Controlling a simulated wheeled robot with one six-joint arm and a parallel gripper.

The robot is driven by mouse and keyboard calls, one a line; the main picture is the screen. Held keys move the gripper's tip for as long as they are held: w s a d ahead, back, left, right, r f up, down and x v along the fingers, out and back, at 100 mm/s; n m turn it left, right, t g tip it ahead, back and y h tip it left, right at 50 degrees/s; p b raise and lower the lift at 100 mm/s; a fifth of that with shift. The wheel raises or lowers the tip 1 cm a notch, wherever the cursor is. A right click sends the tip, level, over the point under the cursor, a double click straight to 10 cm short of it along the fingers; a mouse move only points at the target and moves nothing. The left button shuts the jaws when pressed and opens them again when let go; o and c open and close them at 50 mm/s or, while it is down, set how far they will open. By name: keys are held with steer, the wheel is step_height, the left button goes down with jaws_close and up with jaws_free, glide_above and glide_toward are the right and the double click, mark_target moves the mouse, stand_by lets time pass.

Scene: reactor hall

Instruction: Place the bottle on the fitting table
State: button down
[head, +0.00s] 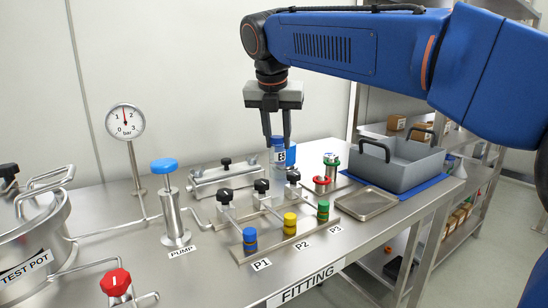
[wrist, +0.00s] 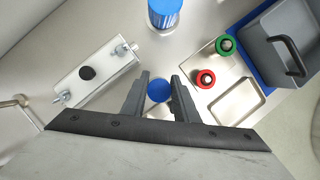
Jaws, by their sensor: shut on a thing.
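My gripper (head: 277,127) points straight down over the back of the steel fitting table (head: 205,272). Its fingers are shut on a bottle (head: 277,158) with a blue cap and a label. In the wrist view the blue cap (wrist: 159,91) shows between the fingertips (wrist: 160,84). The bottle is upright; whether its base touches the table cannot be told, as valves stand in front of it. A second blue object, seemingly another bottle (wrist: 165,12), is beyond it in the wrist view. In the head view a blue patch (head: 291,154) shows just right of the held bottle.
A rack of black-handled valves (head: 261,187) with coloured fittings stands in front. A red knob (head: 321,183) and green knob (head: 330,160), a shallow tray (head: 367,203) and a grey bin (head: 402,162) are right. A clamp box (head: 222,176) and pump (head: 173,205) are left.

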mark_target(278, 154)
steer(key=shift+f, duration=2.2)
steer(key=shift+f, duration=0.1)
steer(key=c, duration=1.3)
jaws_free()
steer(key=v, duration=1.2)
